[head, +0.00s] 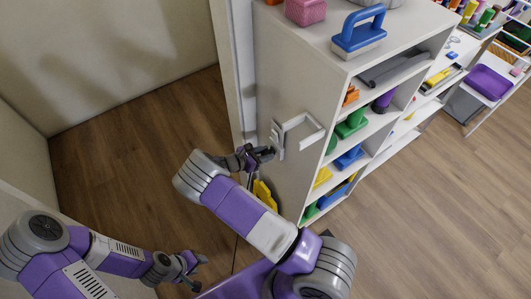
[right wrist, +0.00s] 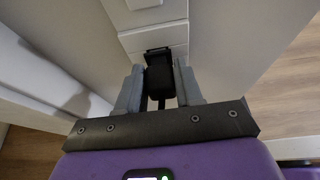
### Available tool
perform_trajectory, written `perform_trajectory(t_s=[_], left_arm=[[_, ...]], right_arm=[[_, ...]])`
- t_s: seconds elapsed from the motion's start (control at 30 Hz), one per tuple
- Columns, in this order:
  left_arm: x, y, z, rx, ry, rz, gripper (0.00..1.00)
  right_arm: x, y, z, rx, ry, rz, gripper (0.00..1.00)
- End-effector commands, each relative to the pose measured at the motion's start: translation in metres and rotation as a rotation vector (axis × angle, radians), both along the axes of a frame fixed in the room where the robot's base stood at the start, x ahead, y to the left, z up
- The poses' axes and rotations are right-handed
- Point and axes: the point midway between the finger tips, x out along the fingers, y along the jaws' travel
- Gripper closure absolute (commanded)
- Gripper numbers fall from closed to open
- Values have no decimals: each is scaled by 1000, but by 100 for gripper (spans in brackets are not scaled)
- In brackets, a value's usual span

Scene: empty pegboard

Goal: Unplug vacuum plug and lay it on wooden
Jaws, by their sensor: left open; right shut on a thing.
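The black vacuum plug (right wrist: 159,78) sits between the fingers of my right gripper (right wrist: 159,88) in the right wrist view. Its far end meets or lies just in front of a pale wall fitting (right wrist: 152,42); I cannot tell how deep it sits. A dark cord runs back from it toward my wrist. In the head view my right gripper (head: 264,154) is at the pale fitting (head: 277,138) on the cabinet's side and hides the plug. My left gripper (head: 190,266) is open and empty, low above the wooden floor (head: 140,130).
The white cabinet (head: 290,80) stands close beside my right gripper, with a white bracket (head: 304,130) sticking out of its side. Blue-handled tool (head: 358,32) stands on top. The floor at left is clear.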

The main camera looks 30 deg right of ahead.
Motion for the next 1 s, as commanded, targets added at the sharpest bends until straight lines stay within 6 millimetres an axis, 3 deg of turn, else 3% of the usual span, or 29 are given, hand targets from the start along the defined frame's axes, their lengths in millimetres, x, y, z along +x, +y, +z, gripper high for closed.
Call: perform_trajectory(t_s=[1.0], left_arm=[[0,0,0,0,0,0,57]], right_arm=[[-1,22,0,2,-1,2,100]])
